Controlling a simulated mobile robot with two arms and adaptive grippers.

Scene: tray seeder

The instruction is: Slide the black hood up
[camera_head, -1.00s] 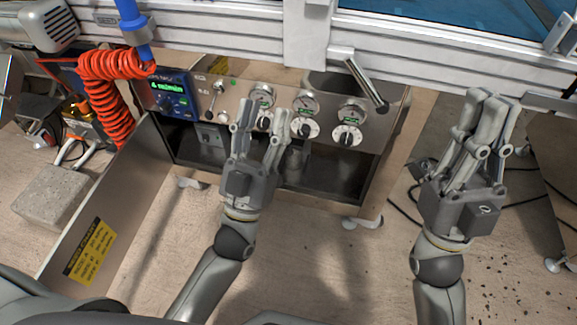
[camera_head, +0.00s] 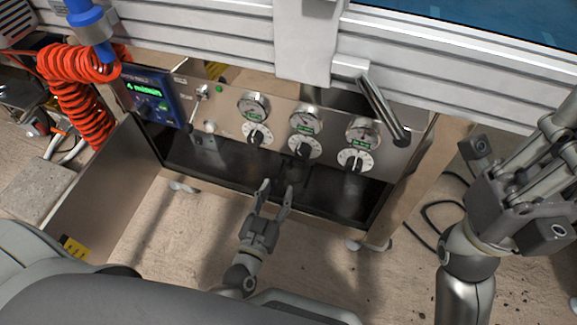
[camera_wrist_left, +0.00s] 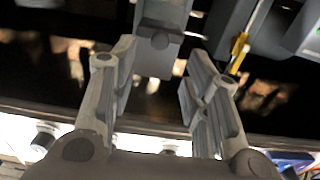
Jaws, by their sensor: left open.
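My left gripper (camera_head: 276,190) is open and empty, low in front of the machine's dark open cabinet (camera_head: 330,190), below the control panel. In the left wrist view its two fingers (camera_wrist_left: 160,65) stand apart. A grey block (camera_wrist_left: 160,40) with a rounded lower end shows beyond and between the fingertips. I cannot tell whether they touch. No black hood can be told apart for certain in the dark cabinet. My right gripper (camera_head: 535,165) is at the right edge, clear of the machine. Its fingers are partly cut off, so its opening is unclear.
The control panel has a blue display unit (camera_head: 152,95), gauges and several white dials (camera_head: 356,160). A metal lever (camera_head: 383,108) juts out above it. A red coiled hose (camera_head: 85,105) hangs at left. An open cabinet door (camera_head: 100,185) stands left of my left gripper. The floor in front is clear.

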